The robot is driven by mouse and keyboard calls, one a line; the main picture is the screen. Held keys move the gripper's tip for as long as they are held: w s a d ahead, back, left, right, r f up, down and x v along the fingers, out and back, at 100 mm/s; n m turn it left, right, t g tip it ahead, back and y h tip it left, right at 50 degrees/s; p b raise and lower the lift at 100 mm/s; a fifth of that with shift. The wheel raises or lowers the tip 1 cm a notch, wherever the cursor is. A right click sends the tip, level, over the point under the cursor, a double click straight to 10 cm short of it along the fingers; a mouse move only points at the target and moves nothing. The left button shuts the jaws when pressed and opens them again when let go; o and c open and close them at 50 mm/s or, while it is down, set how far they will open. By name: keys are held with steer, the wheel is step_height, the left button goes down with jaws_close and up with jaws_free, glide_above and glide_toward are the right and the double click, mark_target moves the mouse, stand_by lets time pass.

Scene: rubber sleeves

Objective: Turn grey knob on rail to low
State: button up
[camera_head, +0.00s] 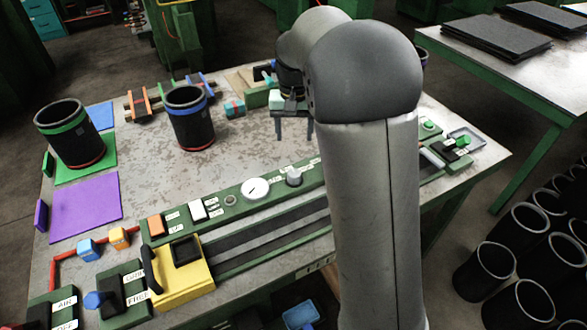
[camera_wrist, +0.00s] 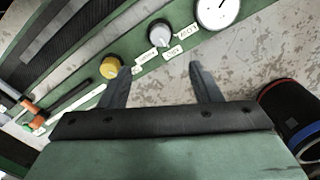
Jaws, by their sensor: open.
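The grey knob (camera_head: 294,176) sits on the green rail (camera_head: 230,213), right of the round white gauge (camera_head: 255,188). In the wrist view the grey knob (camera_wrist: 160,35) is beyond the fingertips, with several small white labels around its near side; their words are too small to read surely. A pale mark shows on its face, but I cannot tell its setting. My gripper (camera_head: 294,137) is above the table, behind the rail, fingers pointing down. In the wrist view my gripper (camera_wrist: 160,70) is open and empty, apart from the knob.
A yellow knob (camera_wrist: 110,67) is beside the grey one, near the left finger. A black sleeve with a blue band (camera_head: 190,120) stands behind. My arm hides the rail's right part.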

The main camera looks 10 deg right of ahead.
mark_target(294, 173)
step_height(294, 173, down, 14)
steer(key=shift+r+p, duration=0.1)
steer(key=shift+p, duration=0.25)
steer(key=c, duration=1)
